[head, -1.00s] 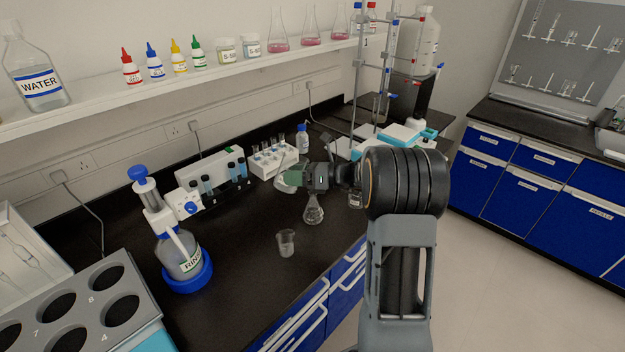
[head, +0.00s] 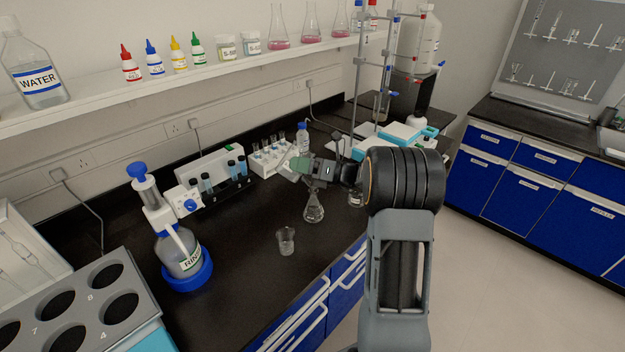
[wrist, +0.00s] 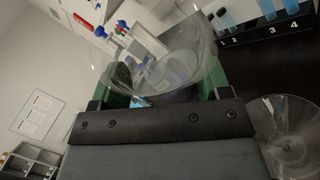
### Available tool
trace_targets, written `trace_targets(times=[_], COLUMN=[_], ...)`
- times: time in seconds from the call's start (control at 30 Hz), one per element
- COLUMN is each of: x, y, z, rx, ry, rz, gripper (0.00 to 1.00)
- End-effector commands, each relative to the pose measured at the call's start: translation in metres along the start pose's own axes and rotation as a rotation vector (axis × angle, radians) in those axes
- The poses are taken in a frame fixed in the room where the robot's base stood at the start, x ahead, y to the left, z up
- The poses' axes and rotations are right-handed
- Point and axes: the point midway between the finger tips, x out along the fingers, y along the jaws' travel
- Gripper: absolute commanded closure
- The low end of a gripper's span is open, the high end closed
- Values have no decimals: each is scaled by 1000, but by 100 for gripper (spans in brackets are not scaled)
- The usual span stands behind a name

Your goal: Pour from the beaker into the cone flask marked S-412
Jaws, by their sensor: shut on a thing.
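My gripper (head: 300,168) is shut on a clear glass beaker (wrist: 165,70), which sits between the green finger pads in the wrist view. The beaker looks tilted, and its contents are hard to make out. In the head view it is small and partly hidden by the gripper. A clear cone flask (head: 314,211) stands upright on the black bench just below my gripper. Clear conical glass (wrist: 288,135), seemingly this flask, shows at the lower right of the wrist view, beside the gripper. I cannot read any S-412 marking.
A second small beaker (head: 286,242) stands near the bench's front edge. A rinse bottle (head: 182,252) in a blue ring is at left. A tube rack (head: 225,185) and a white rack (head: 268,162) stand behind. A labelled bottle (head: 355,198) stands right, partly behind my arm.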

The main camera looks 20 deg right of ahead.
Motion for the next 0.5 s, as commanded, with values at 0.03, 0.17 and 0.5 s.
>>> trace_targets(times=[0.03, 0.17, 0.5], x=[0, 0, 0], y=[0, 1, 2], z=[0, 1, 3], rx=[4, 16, 47], ry=[-4, -15, -40], rz=[3, 8, 19], gripper=[63, 63, 63])
